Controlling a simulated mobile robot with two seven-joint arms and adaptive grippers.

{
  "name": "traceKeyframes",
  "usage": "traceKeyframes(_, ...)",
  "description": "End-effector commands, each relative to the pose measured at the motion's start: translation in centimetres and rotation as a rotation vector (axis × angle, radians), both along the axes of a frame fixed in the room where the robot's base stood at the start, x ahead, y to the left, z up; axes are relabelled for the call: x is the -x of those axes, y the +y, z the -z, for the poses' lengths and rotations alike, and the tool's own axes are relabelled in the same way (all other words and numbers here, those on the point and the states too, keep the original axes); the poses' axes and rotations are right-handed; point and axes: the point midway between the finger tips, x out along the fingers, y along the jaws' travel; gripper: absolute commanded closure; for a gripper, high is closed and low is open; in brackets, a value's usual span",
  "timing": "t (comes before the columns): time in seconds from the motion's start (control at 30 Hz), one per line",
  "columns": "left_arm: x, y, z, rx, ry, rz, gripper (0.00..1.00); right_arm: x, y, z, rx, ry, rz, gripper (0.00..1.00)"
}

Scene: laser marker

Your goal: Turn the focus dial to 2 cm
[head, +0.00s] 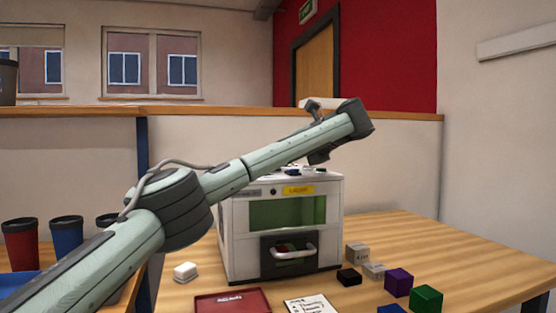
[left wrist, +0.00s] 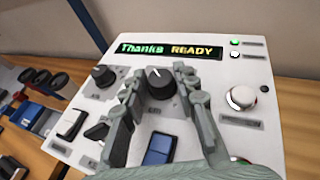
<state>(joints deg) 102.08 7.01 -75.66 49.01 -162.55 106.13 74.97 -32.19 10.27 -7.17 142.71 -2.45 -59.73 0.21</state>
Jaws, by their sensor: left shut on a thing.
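The laser marker (head: 233,235) is a white box on the wooden table in the head view, with a green window and a yellow label in front. In the left wrist view its top panel (left wrist: 200,110) carries two black dials, a left dial (left wrist: 103,74) and a middle dial (left wrist: 160,84). The dial labels are too small to read. My left gripper (left wrist: 161,80) is shut on the middle dial, a finger on each side. That dial's white mark points up, slightly left. In the head view my left arm reaches above the marker. My right gripper is not in view.
The panel display (left wrist: 168,50) reads "Thanks READY". Several blocks, including a purple one (head: 398,282), a red tray (head: 232,301) and a note card (head: 311,304) lie around the marker.

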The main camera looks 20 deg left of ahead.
Motion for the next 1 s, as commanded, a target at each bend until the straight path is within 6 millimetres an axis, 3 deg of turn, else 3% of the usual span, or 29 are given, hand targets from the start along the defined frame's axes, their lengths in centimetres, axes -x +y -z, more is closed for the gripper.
traceKeyframes(0.2, 0.1, 0.0, 0.3, 0.002, 0.008, -0.002, 1.00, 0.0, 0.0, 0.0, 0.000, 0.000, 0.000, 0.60)
traceKeyframes(0.23, 0.1, 0.0, 0.3, 0.002, 0.008, -0.002, 0.70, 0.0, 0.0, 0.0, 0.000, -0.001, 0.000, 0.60)
traceKeyframes(0.4, 0.0, 0.0, 0.3, 0.001, 0.005, -0.002, 0.51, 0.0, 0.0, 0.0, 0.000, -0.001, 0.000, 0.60)
traceKeyframes(0.77, 0.2, -0.4, -0.1, 0.000, 0.002, 0.001, 0.51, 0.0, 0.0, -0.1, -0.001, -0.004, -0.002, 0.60)
traceKeyframes(1.0, 2.3, -3.7, -1.8, 0.000, 0.001, 0.004, 0.51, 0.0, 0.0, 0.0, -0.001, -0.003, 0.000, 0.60)
